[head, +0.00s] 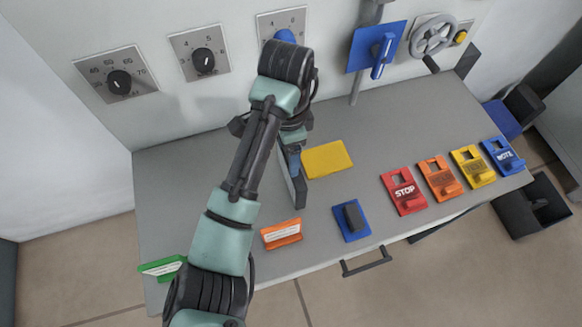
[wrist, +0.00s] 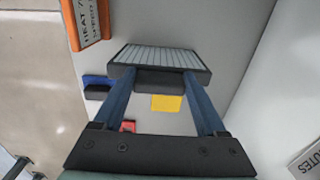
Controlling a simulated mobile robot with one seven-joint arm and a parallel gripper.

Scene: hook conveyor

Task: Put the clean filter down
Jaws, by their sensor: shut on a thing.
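My gripper (wrist: 160,82) is shut on the filter (wrist: 155,57), a flat panel with pale pleats and a dark frame. In the head view my gripper (head: 292,152) is over the middle of the grey bench, and the filter (head: 298,188) hangs below it, standing on edge. The filter is left of a flat yellow pad (head: 327,159). My arm partly covers the gripper there. I cannot tell whether the filter's lower edge touches the bench.
On the grey bench (head: 190,160) lie an orange block (head: 281,233), a blue pad with a dark block (head: 351,218), a green item (head: 162,267) and several coloured tags such as the red STOP tag (head: 403,190). Dials (head: 119,82), a blue lever (head: 382,57) and a handwheel (head: 433,36) line the back wall.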

